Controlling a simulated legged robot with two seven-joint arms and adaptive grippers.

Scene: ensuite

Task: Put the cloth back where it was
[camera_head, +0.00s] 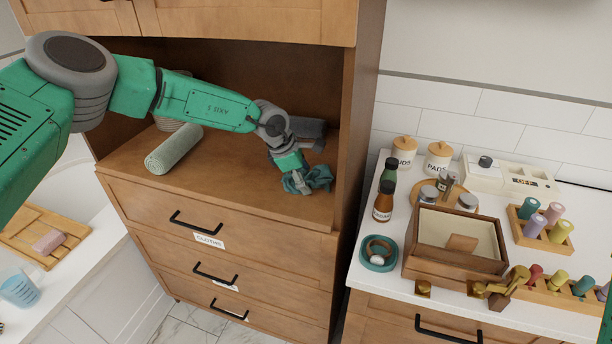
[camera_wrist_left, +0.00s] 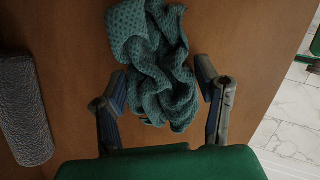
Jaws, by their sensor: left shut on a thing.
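The cloth is a crumpled teal, waffle-textured piece (camera_head: 318,177) on the wooden shelf (camera_head: 235,190) of the open cabinet, close to its right side wall. My left gripper (camera_head: 297,182) reaches down to it from the left and is shut on it. In the left wrist view, the bunched cloth (camera_wrist_left: 150,40) lies between the two fingers (camera_wrist_left: 163,92) and spreads out beyond them. The fingers partly flank it, and I cannot tell exactly how much is pinched.
A pale green rolled towel (camera_head: 175,150) lies at the shelf's left; a dark grey towel (camera_head: 310,129) lies behind the gripper. A closed drawer labelled CLOTHS (camera_head: 215,222) is below. The right counter holds bottles (camera_head: 384,200), a wooden box (camera_head: 455,240) and jars. The shelf's front middle is clear.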

